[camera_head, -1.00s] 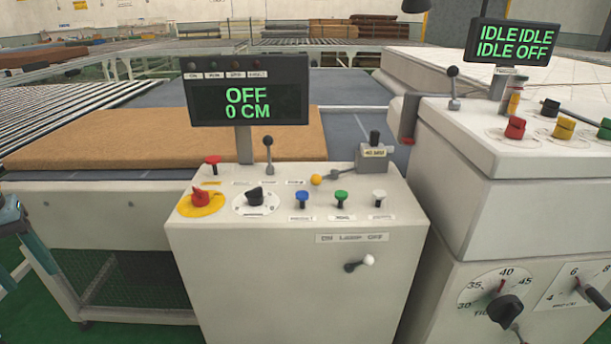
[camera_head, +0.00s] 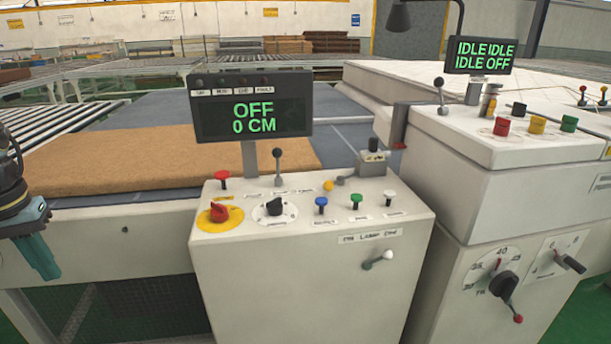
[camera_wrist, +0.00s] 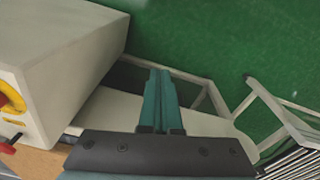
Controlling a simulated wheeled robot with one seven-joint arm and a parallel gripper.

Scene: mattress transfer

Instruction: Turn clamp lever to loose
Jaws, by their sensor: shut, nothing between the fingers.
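My gripper (camera_head: 45,262) shows at the far left, well apart from the console levers. In the wrist view its teal fingers (camera_wrist: 160,90) are together and empty, over the green floor and a frame.
The console (camera_head: 300,280) carries a red knob (camera_head: 220,213), a black dial (camera_head: 275,206), several push buttons and a tall black lever (camera_head: 278,165). A screen (camera_head: 250,105) reads OFF, 0 CM. A taller cabinet (camera_head: 500,190) stands to the right. A brown slab (camera_head: 120,160) lies behind.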

